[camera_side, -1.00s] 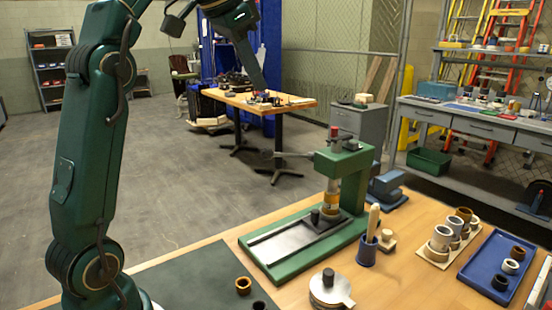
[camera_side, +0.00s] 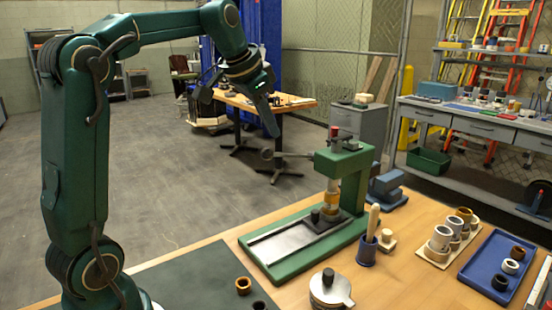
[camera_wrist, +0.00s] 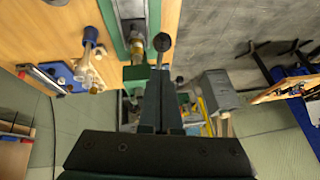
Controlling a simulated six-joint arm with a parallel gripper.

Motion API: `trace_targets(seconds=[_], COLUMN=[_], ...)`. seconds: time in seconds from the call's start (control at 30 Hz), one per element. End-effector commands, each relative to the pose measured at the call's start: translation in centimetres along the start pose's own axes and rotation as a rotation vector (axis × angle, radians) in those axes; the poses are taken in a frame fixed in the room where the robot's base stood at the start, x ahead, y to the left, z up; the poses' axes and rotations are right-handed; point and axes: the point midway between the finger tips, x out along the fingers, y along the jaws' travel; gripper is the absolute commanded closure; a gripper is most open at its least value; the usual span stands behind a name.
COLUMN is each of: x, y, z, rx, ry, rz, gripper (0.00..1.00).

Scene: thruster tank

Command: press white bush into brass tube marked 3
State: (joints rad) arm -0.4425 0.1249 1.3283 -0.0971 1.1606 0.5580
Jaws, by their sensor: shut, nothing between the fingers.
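My gripper (camera_side: 274,131) is shut and empty, in the air above and left of the green press (camera_side: 345,170). Its closed fingers also show in the wrist view (camera_wrist: 161,85). A white bush (camera_side: 511,267) lies in the blue tray (camera_side: 475,275) at the right, between a brown ring and a black ring. Several short tubes (camera_side: 440,239) stand on a pale board (camera_side: 430,255) left of the tray. I cannot read any numbers on them, so tube 3 cannot be told. A brass-coloured cylinder (camera_side: 332,193) shows under the press ram.
A blue cup (camera_side: 366,251) with a wooden-handled tool stands right of the press. A round metal pot (camera_side: 330,288) is in front. A brass ring (camera_side: 243,286) lies on the dark mat (camera_side: 190,280). The press lever (camera_side: 285,155) sticks out left.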

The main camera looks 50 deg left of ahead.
Motion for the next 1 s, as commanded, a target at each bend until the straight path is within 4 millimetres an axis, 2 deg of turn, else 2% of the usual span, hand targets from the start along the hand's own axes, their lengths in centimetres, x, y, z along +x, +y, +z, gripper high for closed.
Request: trace_targets(seconds=[0.27,0.77,1.0], x=[1.3,1.6,2.5], y=[0.0,0.0,0.1], z=[1.4,1.7,2.9], rx=[-0.001,-0.001,0.0], ry=[-0.001,0.0,-0.004], rz=[-0.001,-0.001,0.0], gripper=[1.0,1.0,1.0])
